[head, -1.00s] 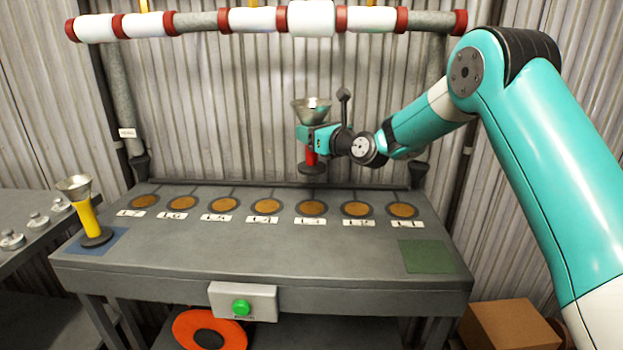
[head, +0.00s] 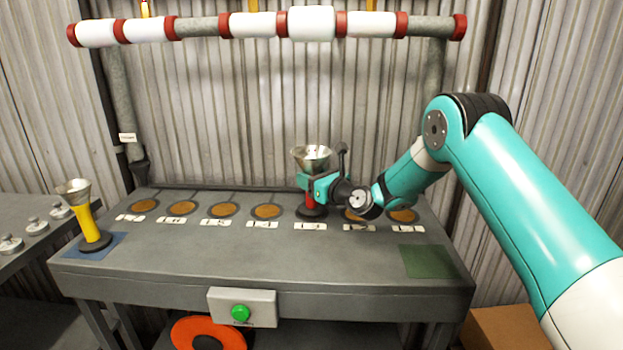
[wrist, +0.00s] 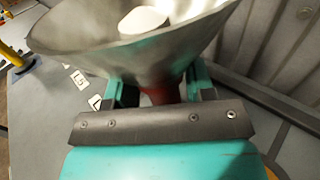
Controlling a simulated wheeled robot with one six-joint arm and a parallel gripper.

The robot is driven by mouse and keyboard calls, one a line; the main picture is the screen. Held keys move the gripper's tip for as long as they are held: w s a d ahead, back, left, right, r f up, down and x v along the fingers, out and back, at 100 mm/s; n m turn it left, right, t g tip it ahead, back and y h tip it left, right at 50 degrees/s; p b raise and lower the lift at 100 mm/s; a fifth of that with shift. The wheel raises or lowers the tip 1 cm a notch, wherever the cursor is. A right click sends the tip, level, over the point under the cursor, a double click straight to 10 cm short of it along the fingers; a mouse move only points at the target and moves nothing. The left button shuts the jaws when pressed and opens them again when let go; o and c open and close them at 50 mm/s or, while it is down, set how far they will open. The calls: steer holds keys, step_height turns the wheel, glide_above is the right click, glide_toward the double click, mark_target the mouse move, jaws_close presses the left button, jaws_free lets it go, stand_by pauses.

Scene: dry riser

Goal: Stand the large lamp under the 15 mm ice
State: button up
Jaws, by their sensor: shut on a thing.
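My gripper (head: 309,186) is shut on the red lamp (head: 310,200), which has a flared metal funnel top and a dark round base. The lamp is upright over the third disc from the right, below the thickest white ice sleeve (head: 311,22) on the pipe. Its base hides most of that disc; I cannot tell if it touches. In the wrist view the funnel (wrist: 140,40) fills the top, with the red stem between the fingers. A yellow lamp (head: 88,222) with a similar funnel stands on the blue mat (head: 70,247) at the bench's left. Ice sizes are not legible.
The grey bench (head: 250,250) has a row of copper discs (head: 183,208) with small labels. A green mat (head: 428,261) lies empty at right. A green button (head: 240,314) is on the bench front. The bench's front middle is clear. A pipe (head: 200,25) spans above.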

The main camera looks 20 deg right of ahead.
steer(key=shift+f, duration=0.1)
steer(key=o, duration=1.4)
steer(key=shift+c, duration=0.2)
